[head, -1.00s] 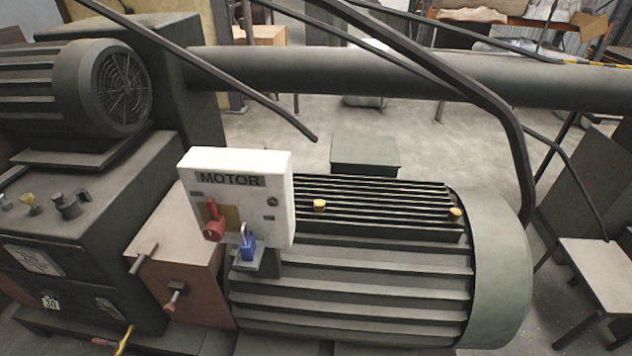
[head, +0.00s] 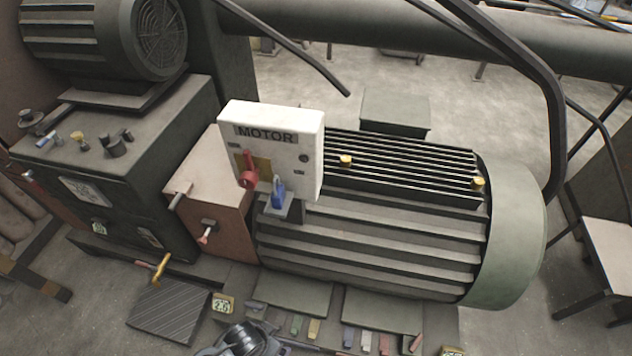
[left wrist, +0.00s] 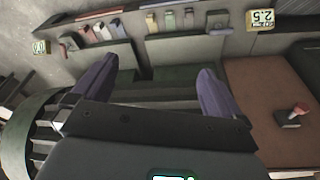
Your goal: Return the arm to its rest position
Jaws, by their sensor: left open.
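My left gripper (left wrist: 158,66) shows in the left wrist view with its two purple fingers spread wide and nothing between them. Behind it are the finned motor (left wrist: 40,125), a reddish-brown housing (left wrist: 262,110) and a dark ledge. In the head view, a dark rounded part at the bottom edge is probably a piece of my left arm; the left gripper's fingers cannot be made out there. My right gripper is in neither current view.
The large green motor (head: 375,235) carries a white MOTOR switch box (head: 272,120) with a red handle (head: 249,170) and blue padlock (head: 279,193). A rack of small coloured pieces (head: 365,340) lies below it. A thick pipe (head: 390,35) crosses behind. Floor is open at lower right.

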